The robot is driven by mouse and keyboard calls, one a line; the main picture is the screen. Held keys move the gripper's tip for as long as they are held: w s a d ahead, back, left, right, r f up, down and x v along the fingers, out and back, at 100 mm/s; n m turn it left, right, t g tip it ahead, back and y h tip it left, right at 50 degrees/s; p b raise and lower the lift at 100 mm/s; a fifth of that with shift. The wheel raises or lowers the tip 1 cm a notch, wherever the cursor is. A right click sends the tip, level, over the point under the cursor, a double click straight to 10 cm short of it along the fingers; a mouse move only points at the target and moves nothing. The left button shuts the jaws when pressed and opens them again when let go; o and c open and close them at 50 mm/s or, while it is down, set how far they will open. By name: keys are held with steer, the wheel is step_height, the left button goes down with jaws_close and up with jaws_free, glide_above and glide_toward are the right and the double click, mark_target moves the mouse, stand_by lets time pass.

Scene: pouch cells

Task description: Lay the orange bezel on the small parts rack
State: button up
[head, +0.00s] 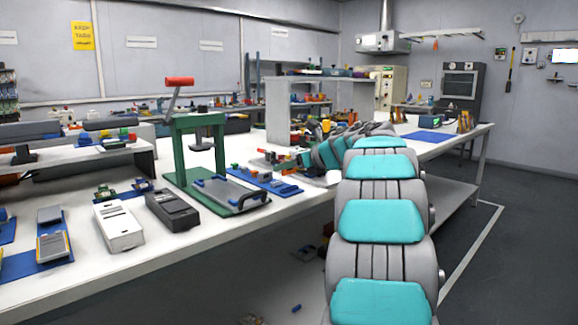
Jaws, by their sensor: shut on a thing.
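My arm reaches from the bottom right up and then left over the bench. My gripper (277,158) is at its far end, small and partly lost among bench clutter. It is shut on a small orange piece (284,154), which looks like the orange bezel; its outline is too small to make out. The gripper is just right of the green press, near a blue mat. I cannot tell for sure which unit is the small parts rack; a grey frame with shelves of coloured parts (250,73) stands behind the bench.
The green press (183,150) with a red handle stands on the white bench (208,248). A white device (118,226) and a dark device (172,209) lie to its left. A blue mat (275,184) lies right of it. A raised white shelf (290,100) stands behind my arm.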

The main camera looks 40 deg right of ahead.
steer(key=shift+f+b, duration=0.65)
steer(key=shift+f, duration=0.4)
steer(key=shift+f+b, duration=1.4)
steer(key=shift+b, duration=0.55)
stand_by(1.1)
steer(key=o, duration=1.4)
steer(key=shift+c, duration=0.2)
steer(key=v, duration=0.7)
steer(key=shift+s, duration=0.4)
steer(key=shift+r, duration=0.15)
